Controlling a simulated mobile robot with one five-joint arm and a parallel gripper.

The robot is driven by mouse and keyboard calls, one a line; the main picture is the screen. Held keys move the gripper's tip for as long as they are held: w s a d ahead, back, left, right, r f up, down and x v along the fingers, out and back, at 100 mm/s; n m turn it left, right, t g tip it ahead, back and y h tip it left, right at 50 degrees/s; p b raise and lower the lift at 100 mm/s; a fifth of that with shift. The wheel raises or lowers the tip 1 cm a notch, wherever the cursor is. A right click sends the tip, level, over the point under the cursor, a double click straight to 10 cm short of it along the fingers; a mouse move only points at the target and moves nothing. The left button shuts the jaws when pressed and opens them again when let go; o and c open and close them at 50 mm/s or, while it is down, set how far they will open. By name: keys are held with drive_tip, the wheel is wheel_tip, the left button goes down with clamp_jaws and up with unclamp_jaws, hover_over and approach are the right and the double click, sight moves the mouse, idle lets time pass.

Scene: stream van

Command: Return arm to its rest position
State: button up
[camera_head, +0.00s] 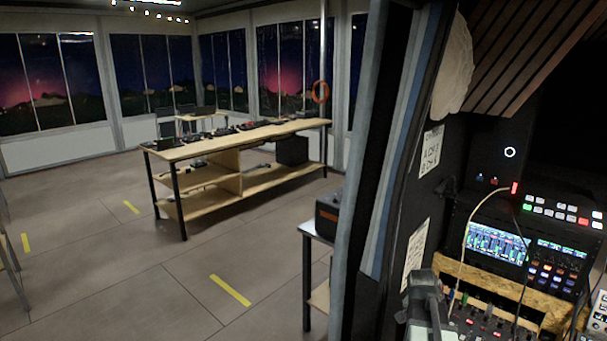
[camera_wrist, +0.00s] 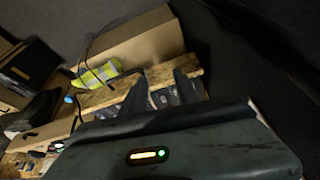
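My gripper (camera_wrist: 160,84) shows in the wrist view as two dark fingers with a gap between them. The gap is open and nothing is held in it. A wooden board edge and a small pale part show behind the fingers. The dark casing with an orange light bar and a green light below the fingers looks like part of my own arm. In the head view a grey part of my arm stands at the bottom right, in front of the mixing gear; the fingertips cannot be made out there.
A cardboard box (camera_wrist: 134,48), a yellow high-visibility item (camera_wrist: 97,75) and a black case (camera_wrist: 28,66) lie beyond the fingers. A lit control panel (camera_head: 497,243) and switcher (camera_head: 563,210) are close on the right. A long wooden table (camera_head: 235,146) stands across open floor.

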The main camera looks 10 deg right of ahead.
drive_tip(key=w+a+n+y, duration=0.1)
drive_tip(key=w+a+n, duration=0.25)
drive_tip(key=a, duration=1.15)
drive_tip(key=s+a+n+g+y, duration=0.1)
drive_tip(key=s+a+n, duration=0.2)
drive_tip(key=a, duration=0.6)
drive_tip(key=s+a+f+n+g+y, duration=0.1)
drive_tip(key=s+a+n, duration=0.2)
drive_tip(key=a+n, duration=0.3)
drive_tip(key=a, duration=0.4)
drive_tip(key=shift+a+f+y, duration=0.3)
drive_tip(key=shift+y, duration=0.1)
drive_tip(key=shift+d, duration=0.1)
